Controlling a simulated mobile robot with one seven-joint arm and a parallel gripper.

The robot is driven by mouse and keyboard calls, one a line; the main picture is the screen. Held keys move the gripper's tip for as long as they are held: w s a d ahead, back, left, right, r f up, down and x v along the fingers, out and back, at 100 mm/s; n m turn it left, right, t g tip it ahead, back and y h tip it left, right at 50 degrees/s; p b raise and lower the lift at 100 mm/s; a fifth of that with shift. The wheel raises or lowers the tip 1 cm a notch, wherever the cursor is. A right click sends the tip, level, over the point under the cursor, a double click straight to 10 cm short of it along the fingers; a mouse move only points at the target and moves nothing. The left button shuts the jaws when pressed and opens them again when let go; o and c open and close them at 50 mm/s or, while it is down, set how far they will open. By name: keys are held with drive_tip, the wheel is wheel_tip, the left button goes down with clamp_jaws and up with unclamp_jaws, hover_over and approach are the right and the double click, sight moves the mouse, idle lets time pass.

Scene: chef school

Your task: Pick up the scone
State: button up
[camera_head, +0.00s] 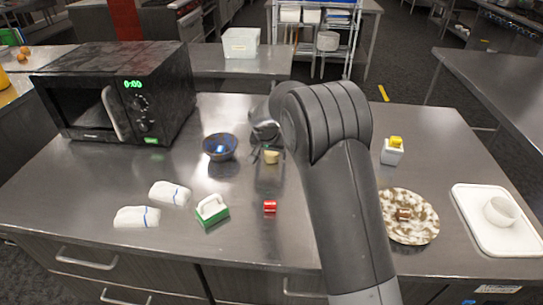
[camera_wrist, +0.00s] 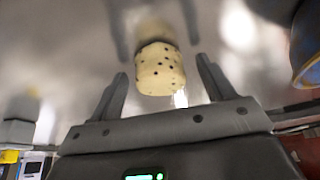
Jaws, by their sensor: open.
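The scone (camera_head: 271,157) is a small pale yellow lump on the steel table, just right of the blue bowl in the head view. In the wrist view the scone (camera_wrist: 160,69) is pale with dark specks and lies just ahead of my fingers, between their lines. My gripper (camera_wrist: 162,80) is open, with one finger on each side and a gap to the scone. In the head view my gripper (camera_head: 265,150) is small, partly hidden by my arm, and close beside the scone.
A blue bowl (camera_head: 220,147) stands left of the scone. A red can (camera_head: 270,207), a green-and-white block (camera_head: 212,211) and white cloth rolls (camera_head: 170,194) lie nearer. A patterned plate (camera_head: 428,232), white tray (camera_head: 470,226) and yellow-topped bottle (camera_head: 392,153) are right. A black microwave (camera_head: 85,105) stands left.

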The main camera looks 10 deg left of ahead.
drive_tip(key=shift+c, duration=0.4)
drive_tip(key=c, duration=1)
drive_tip(key=shift+r, duration=0.1)
